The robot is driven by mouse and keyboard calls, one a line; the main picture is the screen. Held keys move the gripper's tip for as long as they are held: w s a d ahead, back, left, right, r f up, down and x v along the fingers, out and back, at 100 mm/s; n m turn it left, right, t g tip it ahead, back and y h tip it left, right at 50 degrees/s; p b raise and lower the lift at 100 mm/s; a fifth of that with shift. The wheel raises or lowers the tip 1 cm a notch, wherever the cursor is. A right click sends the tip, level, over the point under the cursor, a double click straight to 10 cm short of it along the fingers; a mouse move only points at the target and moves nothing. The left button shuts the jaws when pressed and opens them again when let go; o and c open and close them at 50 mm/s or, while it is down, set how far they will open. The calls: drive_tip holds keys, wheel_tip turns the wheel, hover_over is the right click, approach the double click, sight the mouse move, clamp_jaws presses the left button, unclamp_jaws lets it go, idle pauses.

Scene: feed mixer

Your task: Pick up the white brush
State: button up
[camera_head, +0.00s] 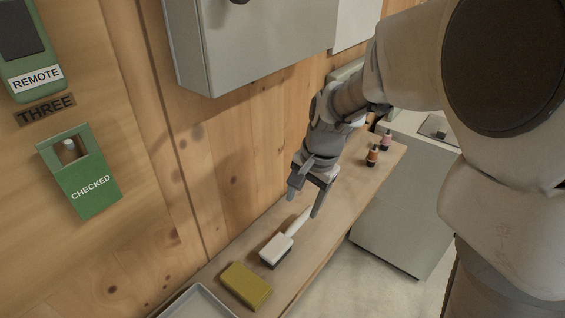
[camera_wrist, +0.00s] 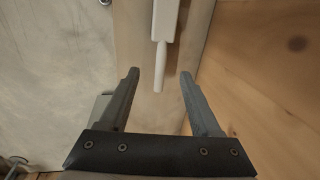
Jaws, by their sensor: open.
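The white brush (camera_head: 278,247) lies on the wooden shelf, its head toward the front and its handle pointing back toward my gripper. My gripper (camera_head: 304,206) is open and empty near the handle end of the brush. In the wrist view, the brush (camera_wrist: 164,30) shows at the top, its handle reaching down between the two fingers of my gripper (camera_wrist: 158,78). The fingers stand apart on either side of the handle tip. I cannot tell the height of the fingers above the shelf.
A yellow sponge (camera_head: 245,285) lies in front of the brush, and a grey tray (camera_head: 199,303) is at the near end. Small bottles (camera_head: 373,155) stand farther back on the shelf (camera_head: 335,213). A wooden wall with a grey cabinet (camera_head: 262,38) borders the shelf's left side.

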sight(293, 227)
drive_tip(key=f, duration=0.4)
drive_tip(key=a+f, duration=0.1)
drive_tip(key=f, duration=0.1)
drive_tip(key=shift+w+f+b, duration=0.35)
drive_tip(key=shift+w+f, duration=0.05)
drive_tip(key=shift+w+a+f+b, duration=0.1)
drive_tip(key=shift+w+a+f, duration=0.1)
drive_tip(key=shift+f, duration=0.75)
drive_tip(key=shift+w+a+f+b, duration=0.15)
drive_tip(key=shift+w+f, duration=0.1)
drive_tip(key=shift+f, duration=0.75)
drive_tip(key=shift+w+a+f+b, duration=0.1)
drive_tip(key=shift+w+a+f, duration=0.1)
drive_tip(key=shift+f, duration=0.75)
clamp_jaws()
